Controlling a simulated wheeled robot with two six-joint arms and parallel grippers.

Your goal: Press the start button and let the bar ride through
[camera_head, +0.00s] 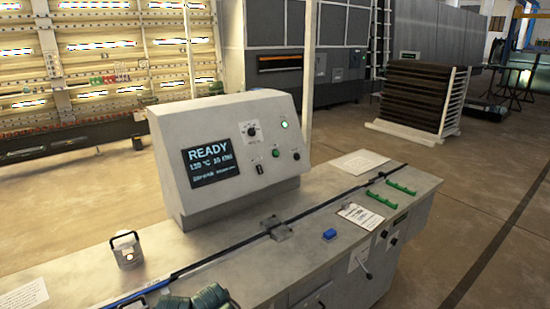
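A grey control console (172,135) stands on a long grey bench. Its screen (210,162) reads READY with smaller text below. A knob (251,131), a bright green lit light or button (284,125), a green button (276,152), a dark button (296,156) and a small switch (259,168) sit on the panel's right side. I cannot read which is the start button. A long thin dark strip (325,205) runs along the bench through a small grey block (277,229); its lower left end looks blue (145,291). I cannot tell whether this is the bar.
A slatted rack (415,95) stands behind. Floor at right is clear.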

